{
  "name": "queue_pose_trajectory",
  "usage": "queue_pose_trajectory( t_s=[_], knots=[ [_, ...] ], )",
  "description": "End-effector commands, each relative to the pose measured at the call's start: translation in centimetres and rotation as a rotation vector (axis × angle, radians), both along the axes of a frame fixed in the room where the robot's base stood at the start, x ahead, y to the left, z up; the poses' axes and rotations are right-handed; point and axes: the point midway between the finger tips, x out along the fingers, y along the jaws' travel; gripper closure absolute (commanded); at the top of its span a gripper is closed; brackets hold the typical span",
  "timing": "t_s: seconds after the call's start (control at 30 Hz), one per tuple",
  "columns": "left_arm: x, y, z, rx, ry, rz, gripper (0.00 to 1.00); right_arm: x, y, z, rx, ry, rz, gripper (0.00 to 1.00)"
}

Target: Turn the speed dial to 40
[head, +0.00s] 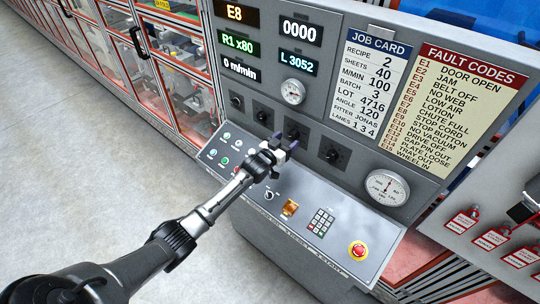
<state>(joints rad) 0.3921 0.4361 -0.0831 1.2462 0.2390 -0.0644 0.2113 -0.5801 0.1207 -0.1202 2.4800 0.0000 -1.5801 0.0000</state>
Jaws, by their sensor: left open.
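My left gripper (286,142) reaches in from the lower left over the grey control panel (345,95). Its jaws are open and appear empty. The fingertips are just below and in front of the third black knob (294,130) in a row on the upright face; I cannot tell whether they touch it. The other knobs are the first (236,101), the second (262,116) and the fourth (333,154). No knob's label or scale is readable, so I cannot tell which is the speed dial. The speed display (240,69) reads 0 m/min. My right gripper is not in view.
The sloped desk below carries a keypad (321,221), a red stop button (358,250) and several small buttons. Two round gauges (293,91) (388,187) sit on the upright face. A job card (371,85) and fault list (455,100) are at right. Red-tagged items hang farther right.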

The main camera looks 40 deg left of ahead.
Motion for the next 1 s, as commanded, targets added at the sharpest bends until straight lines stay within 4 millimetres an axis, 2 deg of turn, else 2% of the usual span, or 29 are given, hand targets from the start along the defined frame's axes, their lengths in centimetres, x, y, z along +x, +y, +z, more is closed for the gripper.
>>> queue_pose_trajectory(
  t_s=[0.2, 0.5, 0.7, 1.0],
  knots=[
    [-4.1, -0.4, -0.3, 0.000, 0.001, -0.002, 0.33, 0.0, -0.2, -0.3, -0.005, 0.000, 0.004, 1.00],
    [-8.7, -0.7, -0.1, 0.000, 0.000, -0.001, 0.33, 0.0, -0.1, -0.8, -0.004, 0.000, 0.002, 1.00],
    [-10.3, -0.8, -0.1, -0.001, 0.000, -0.001, 0.33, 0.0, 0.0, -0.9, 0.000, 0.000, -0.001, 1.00],
    [-10.7, -0.8, 0.0, -0.001, 0.000, 0.000, 0.33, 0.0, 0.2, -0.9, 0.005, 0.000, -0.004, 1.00]
  ],
)
